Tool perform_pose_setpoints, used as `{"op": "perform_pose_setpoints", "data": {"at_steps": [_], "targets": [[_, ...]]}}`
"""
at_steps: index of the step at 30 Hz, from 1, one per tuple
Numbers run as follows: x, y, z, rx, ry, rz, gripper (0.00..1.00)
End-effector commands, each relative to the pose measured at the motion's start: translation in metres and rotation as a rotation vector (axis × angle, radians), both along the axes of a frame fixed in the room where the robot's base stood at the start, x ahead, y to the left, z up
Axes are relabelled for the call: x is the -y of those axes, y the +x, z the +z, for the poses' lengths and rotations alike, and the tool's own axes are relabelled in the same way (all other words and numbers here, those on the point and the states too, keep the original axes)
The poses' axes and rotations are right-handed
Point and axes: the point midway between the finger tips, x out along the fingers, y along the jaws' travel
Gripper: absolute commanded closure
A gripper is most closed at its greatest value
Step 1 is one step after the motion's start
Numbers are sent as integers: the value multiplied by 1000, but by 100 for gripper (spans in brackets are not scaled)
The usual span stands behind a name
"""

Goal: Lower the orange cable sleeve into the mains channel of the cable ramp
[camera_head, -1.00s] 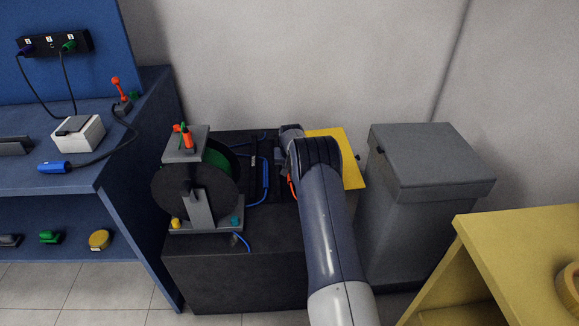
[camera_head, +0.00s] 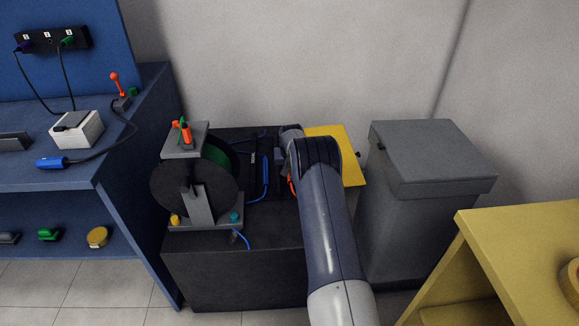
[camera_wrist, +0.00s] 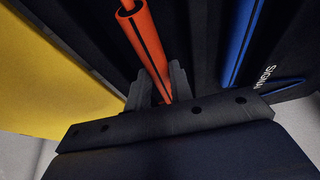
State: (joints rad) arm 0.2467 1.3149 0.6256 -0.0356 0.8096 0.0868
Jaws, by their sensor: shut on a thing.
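My gripper (camera_wrist: 158,88) is shut on the orange cable sleeve (camera_wrist: 142,35) in the wrist view. The sleeve is a tube with a dark slit along it, and it runs away from between the jaws. Only a small bit of the orange sleeve (camera_head: 291,185) shows beside my arm in the head view. The black cable ramp (camera_wrist: 203,25) lies beyond the sleeve, with a blue cable or sleeve (camera_wrist: 240,38) in a channel next to white "SIGNAL" lettering. I cannot tell whether the orange sleeve touches the ramp. My arm hides much of the ramp in the head view.
A cable reel (camera_head: 195,190) stands left of the ramp on the black box (camera_head: 240,265). A yellow panel (camera_head: 345,150) lies to the right, and a grey lidded bin (camera_head: 425,190) stands further right. A blue workbench (camera_head: 130,160) is at the left.

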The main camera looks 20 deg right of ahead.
Motion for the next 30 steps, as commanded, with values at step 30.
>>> {"op": "perform_pose_setpoints", "data": {"at_steps": [30], "targets": [[0,0,-10,1,0,0,72]]}}
